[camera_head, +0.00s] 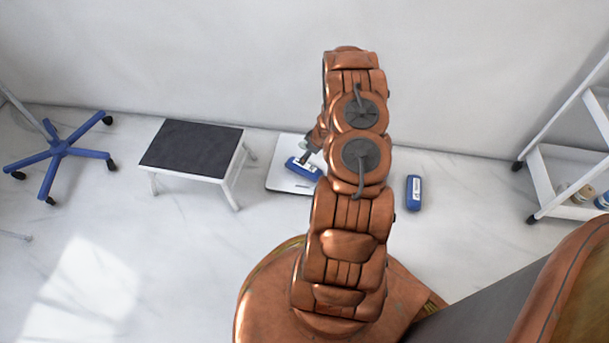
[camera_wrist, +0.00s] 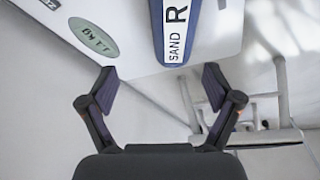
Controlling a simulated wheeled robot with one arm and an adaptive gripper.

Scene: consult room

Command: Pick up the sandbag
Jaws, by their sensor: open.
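A blue sandbag (camera_head: 303,169) with a white label lies on a white floor scale (camera_head: 275,182). In the wrist view the sandbag (camera_wrist: 177,30) shows at the top, with "SAND" and "R" legible and its far end cut off. The scale (camera_wrist: 130,62) carries a greenish display. My gripper (camera_wrist: 158,85) is open and empty, its fingertips apart, short of the sandbag's near end in the picture. In the head view my gripper (camera_head: 309,152) is partly hidden by my arm, close to the sandbag. A second blue labelled bag (camera_head: 414,192) lies on the floor to the right.
A step stool with a dark top (camera_head: 192,148) stands left of the scale. A blue wheeled base (camera_head: 62,150) is at far left. A white wheeled rack (camera_head: 560,180) stands at right. The wall runs close behind.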

